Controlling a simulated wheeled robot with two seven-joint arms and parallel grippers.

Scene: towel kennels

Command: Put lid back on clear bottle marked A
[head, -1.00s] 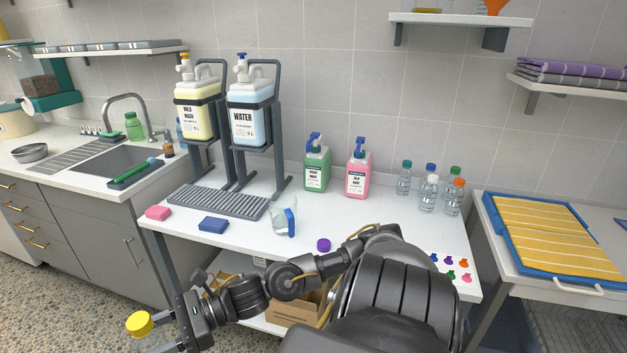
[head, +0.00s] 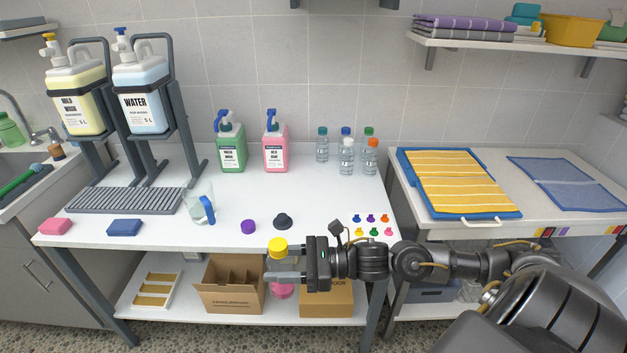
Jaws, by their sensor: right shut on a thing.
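My right gripper (head: 280,265) comes in from the right, in front of the white table's front edge. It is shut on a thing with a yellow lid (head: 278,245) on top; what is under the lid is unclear. Several small clear bottles stand at the table's back right, with a teal-capped bottle (head: 322,148), a white-capped bottle (head: 347,160) and an orange-capped bottle (head: 372,160) among them. All of these show caps; no letter A is readable. A purple cap (head: 248,226) and a black domed piece (head: 283,221) lie near the front edge. My left gripper is out of view.
A clear jug (head: 197,206) with a blue handle stands left of the purple cap. Green (head: 231,148) and pink (head: 276,148) pump bottles stand at the back. Small coloured pieces (head: 372,225) lie at the front right. The table's (head: 310,195) middle is clear.

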